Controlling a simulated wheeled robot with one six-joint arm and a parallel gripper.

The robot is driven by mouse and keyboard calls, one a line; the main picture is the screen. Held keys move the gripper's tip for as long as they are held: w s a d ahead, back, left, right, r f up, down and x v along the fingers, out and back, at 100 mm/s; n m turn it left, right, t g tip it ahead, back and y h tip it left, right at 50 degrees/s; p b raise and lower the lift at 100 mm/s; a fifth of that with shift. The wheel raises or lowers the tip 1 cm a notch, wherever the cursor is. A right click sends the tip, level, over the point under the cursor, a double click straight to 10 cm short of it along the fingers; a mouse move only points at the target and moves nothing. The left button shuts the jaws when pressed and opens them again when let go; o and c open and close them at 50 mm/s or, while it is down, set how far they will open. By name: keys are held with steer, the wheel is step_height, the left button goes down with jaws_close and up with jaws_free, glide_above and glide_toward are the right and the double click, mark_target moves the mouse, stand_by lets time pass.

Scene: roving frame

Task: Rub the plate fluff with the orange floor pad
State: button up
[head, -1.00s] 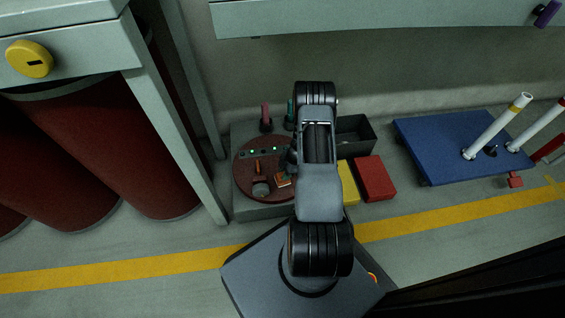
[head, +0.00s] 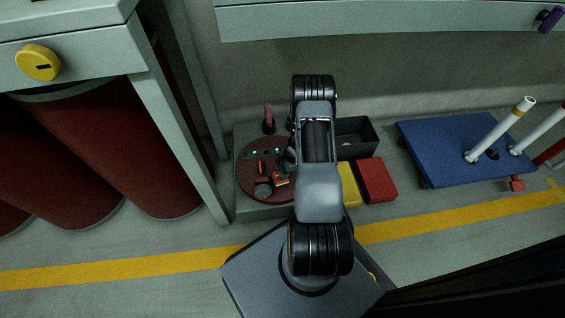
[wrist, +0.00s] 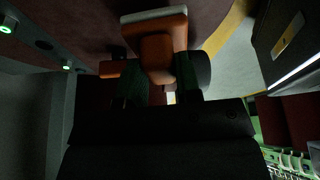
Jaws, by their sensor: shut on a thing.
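The orange floor pad (wrist: 155,45), an orange block with a pale edge, is held in my gripper (wrist: 160,82) in the wrist view. An orange piece that seems to be this pad (head: 281,178) shows over the right part of the round brown plate (head: 246,184) in the head view. My arm hides most of the gripper there. The plate sits on a grey base and also fills the top of the wrist view (wrist: 80,18). I cannot make out fluff on it, nor whether the pad touches it.
The plate carries green lights, an orange-topped stick (head: 262,168) and a grey knob (head: 263,190). A pink handle (head: 269,116) stands behind. A dark bin (head: 358,136), yellow block (head: 349,184) and red block (head: 376,180) are to the right. A blue trolley (head: 450,150) stands farther right.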

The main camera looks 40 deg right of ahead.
steer(key=shift+a+r+p, duration=0.1)
steer(key=shift+r+p, duration=0.8)
steer(key=shift+r, duration=1.75)
